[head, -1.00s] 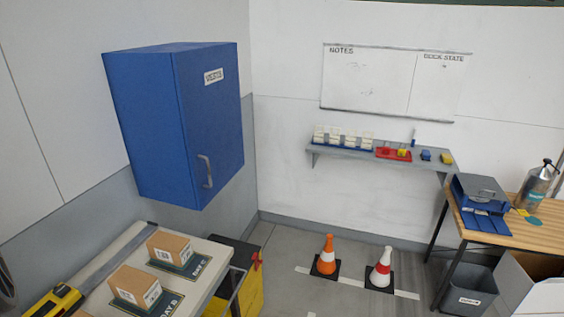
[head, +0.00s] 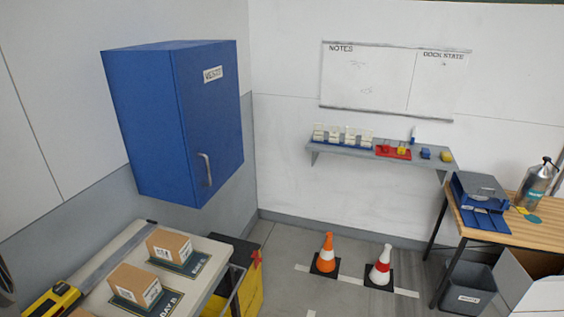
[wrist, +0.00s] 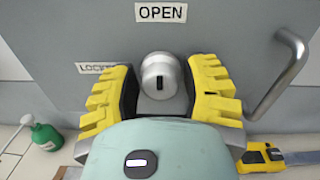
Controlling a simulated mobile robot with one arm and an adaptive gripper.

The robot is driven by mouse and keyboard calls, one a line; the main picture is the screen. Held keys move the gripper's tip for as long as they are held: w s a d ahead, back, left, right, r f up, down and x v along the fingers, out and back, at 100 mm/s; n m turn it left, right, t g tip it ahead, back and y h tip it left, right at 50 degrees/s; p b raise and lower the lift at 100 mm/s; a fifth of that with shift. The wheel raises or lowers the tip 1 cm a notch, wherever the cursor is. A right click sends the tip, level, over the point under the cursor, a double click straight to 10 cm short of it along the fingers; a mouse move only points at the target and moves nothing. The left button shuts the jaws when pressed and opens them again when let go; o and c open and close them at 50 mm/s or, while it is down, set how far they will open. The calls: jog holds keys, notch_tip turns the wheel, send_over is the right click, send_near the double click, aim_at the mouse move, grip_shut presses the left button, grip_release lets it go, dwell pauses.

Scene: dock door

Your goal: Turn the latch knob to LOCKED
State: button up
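The latch knob (wrist: 160,70) is a round silver knob with a short black mark, upright in the picture, on a grey panel in the wrist view. An OPEN label (wrist: 161,13) sits straight above it. A LOCKED label (wrist: 98,68) is to its left, partly hidden by a finger. My gripper (wrist: 159,88) has its yellow, black-padded fingers on either side of the knob, close to it. I cannot tell whether both pads touch it. The knob and gripper are not in the head view.
A bar handle (wrist: 283,75) stands out right of the knob. A green bottle (wrist: 45,136) is at lower left, and a yellow-black tool (wrist: 262,157) at lower right. The head view shows a blue cabinet (head: 205,120), a table with boxes (head: 215,255) and two cones (head: 327,255).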

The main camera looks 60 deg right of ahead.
grip_shut()
jog(key=shift+n, duration=0.4)
jog(key=n+b, duration=0.1)
jog(key=n, duration=0.2)
jog(key=shift+f+n, duration=0.1)
jog(key=shift+n, duration=0.3)
jog(key=n, duration=0.4)
jog(key=shift+b, duration=0.3)
jog(key=n, duration=0.4)
jog(key=shift+s+a+n, duration=0.1)
jog(key=shift+a+n, duration=0.05)
jog(key=shift+n, duration=0.25)
jog(key=n, duration=0.4)
jog(key=shift+f+h+b, duration=0.1)
jog(key=shift+h+b, duration=0.3)
